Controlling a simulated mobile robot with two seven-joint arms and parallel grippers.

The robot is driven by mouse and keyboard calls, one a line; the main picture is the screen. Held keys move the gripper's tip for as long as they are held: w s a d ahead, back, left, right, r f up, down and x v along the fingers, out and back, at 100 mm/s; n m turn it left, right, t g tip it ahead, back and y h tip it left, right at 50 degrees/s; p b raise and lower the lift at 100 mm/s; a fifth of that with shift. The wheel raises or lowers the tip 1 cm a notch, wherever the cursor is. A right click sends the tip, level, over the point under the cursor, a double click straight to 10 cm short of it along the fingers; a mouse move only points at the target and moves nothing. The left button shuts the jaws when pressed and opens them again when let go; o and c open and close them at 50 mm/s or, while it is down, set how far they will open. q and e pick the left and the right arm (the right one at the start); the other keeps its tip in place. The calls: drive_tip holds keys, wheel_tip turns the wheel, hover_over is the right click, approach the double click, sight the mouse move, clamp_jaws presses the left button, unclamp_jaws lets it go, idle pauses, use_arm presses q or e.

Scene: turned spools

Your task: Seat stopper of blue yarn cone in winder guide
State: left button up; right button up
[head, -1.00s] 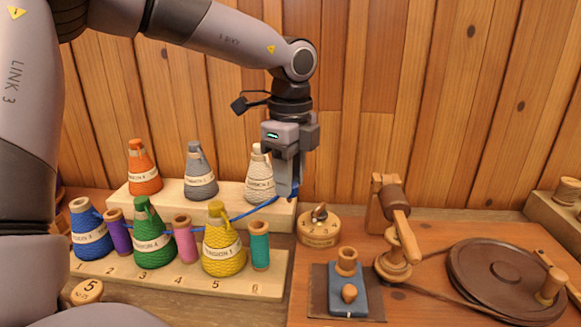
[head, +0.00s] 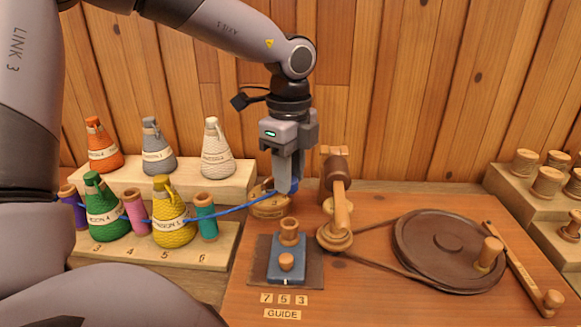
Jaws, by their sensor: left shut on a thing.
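My left gripper (head: 284,186) points down, with its jaws shut on a small blue piece at the end of the blue yarn, apparently the stopper; the fingers mostly hide it. The blue yarn (head: 225,209) runs left from the jaws, past the yellow and green cones. The blue yarn cone itself does not show; my arm covers that side. The guide, a blue block (head: 275,271) with a wooden cup (head: 289,231) and a wooden knob, stands on a dark plate in front of the gripper. The gripper is above and behind it, apart from it. My right gripper is not in view.
A round wooden piece (head: 262,207) sits just behind the guide, beside the gripper. The wooden winder arm (head: 341,205) and dark wheel (head: 432,247) stand to the right. Yellow (head: 175,231) and green (head: 106,222) cones and thin spools fill the left rack.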

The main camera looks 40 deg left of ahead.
sight(289, 197)
use_arm(q)
drive_tip(key=shift+f+b, duration=0.5)
drive_tip(key=shift+f, duration=0.6)
wheel_tip(289, 197, down, 3)
drive_tip(key=shift+r+b, duration=0.1)
drive_tip(key=shift+b, duration=0.95)
drive_tip(key=shift+f+b, duration=0.25)
drive_tip(key=shift+b, duration=0.05)
drive_tip(key=shift+r, duration=0.1)
drive_tip(key=shift+f, duration=0.2)
drive_tip(key=shift+f+b, duration=1)
drive_tip(key=shift+b, duration=0.15)
drive_tip(key=o, duration=1.5)
drive_tip(key=shift+r, duration=0.15)
